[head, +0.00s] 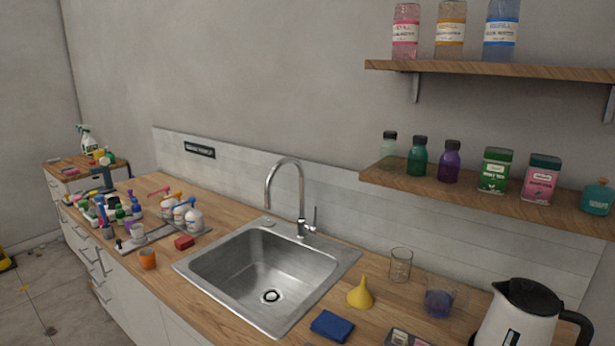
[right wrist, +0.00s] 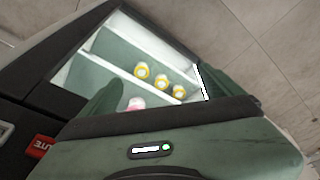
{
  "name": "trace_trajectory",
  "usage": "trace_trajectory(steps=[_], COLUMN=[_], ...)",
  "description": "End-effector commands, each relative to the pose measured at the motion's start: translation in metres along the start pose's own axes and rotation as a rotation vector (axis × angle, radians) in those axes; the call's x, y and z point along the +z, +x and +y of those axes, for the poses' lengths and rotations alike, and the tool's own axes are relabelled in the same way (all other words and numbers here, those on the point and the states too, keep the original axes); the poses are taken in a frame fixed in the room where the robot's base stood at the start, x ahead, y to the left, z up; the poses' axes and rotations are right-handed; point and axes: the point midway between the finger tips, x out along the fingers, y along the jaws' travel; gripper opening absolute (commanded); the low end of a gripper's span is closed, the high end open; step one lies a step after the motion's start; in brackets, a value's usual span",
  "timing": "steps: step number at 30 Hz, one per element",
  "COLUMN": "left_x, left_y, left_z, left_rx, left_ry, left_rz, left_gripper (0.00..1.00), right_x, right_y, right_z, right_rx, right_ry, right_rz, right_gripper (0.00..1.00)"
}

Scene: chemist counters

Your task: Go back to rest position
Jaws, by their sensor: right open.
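Neither arm shows in the head view, and my left gripper is in neither view. My right gripper (right wrist: 155,88) shows in the right wrist view as two dark green fingers set wide apart, open, with nothing held between them. Beyond the fingers is a pale-walled, dark-edged compartment (right wrist: 103,50). Several yellow-and-white round items (right wrist: 161,81) and a pink one (right wrist: 136,103) lie in it. I cannot tell exactly what these items are.
Shelves (head: 480,191) with bottles and tins hang above right. Tiled floor (head: 35,300) shows lower left.

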Motion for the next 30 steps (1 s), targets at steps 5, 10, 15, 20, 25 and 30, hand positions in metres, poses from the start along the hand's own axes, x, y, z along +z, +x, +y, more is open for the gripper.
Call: trace_trajectory(steps=[5, 10, 15, 20, 25, 30], left_x=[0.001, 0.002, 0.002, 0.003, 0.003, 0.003], left_y=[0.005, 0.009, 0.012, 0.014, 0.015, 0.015], left_z=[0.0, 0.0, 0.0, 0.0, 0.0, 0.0], left_rx=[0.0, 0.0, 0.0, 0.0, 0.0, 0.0], left_ry=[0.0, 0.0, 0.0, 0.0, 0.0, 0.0], left_rz=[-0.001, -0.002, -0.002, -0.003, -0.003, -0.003], left_gripper=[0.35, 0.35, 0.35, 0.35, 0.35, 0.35], right_x=[0.043, 0.103, 0.174, 0.232, 0.261, 0.261], right_y=[0.088, 0.16, 0.209, 0.232, 0.238, 0.238], right_z=[-0.004, -0.008, -0.011, -0.011, -0.01, -0.01], right_rx=[-0.006, -0.011, -0.015, -0.017, -0.018, -0.018], right_ry=[-0.008, -0.016, -0.025, -0.032, -0.036, -0.036], right_rz=[-0.045, -0.085, -0.122, -0.147, -0.158, -0.158], right_gripper=[0.94, 0.94, 0.94, 0.94, 0.94, 0.94])
